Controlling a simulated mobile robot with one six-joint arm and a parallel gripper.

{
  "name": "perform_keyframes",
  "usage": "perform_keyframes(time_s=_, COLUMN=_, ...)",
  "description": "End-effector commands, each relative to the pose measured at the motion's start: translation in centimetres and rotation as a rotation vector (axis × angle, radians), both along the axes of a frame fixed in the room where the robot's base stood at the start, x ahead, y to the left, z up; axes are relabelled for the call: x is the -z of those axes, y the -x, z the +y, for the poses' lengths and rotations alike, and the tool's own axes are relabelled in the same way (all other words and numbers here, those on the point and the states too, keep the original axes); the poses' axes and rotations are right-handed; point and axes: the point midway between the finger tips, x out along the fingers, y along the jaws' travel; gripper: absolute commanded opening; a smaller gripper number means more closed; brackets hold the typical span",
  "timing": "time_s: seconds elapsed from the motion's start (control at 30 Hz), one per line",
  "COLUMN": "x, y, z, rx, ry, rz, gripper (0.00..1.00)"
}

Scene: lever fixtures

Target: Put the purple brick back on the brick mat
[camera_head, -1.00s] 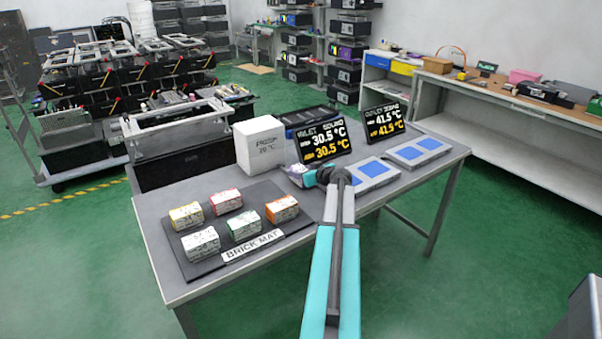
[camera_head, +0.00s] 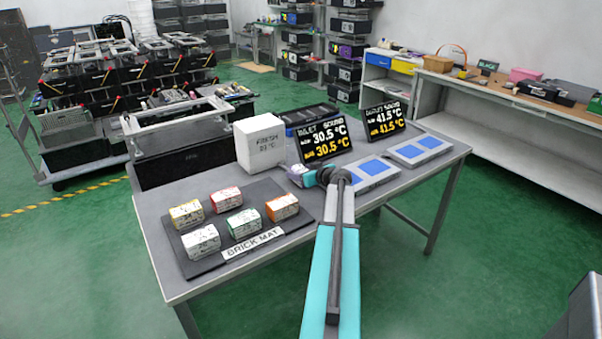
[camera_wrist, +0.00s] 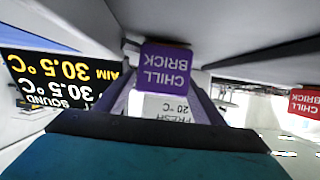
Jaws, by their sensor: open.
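The purple brick (camera_wrist: 166,66), lettered CHILL BRICK, shows upside down in the middle of the wrist view. I cannot make it out in the head view, where my arm covers part of the table. The brick mat (camera_head: 196,262) lies on the table's left part and carries several bricks with coloured edges.
Two dark temperature displays (camera_head: 323,142) and (camera_head: 384,122) stand at the back. Blue-topped pads (camera_head: 419,149) lie to the right. A red brick (camera_wrist: 305,101) shows at the wrist view's right edge.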

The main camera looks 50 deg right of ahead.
Motion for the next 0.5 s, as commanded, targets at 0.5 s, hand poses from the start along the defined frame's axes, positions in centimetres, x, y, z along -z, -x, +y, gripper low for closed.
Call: perform_keyframes(time_s=0.5, x=-1.0, y=2.0, z=0.7, rx=0.002, ry=0.001, rz=-0.001, gripper=0.62)
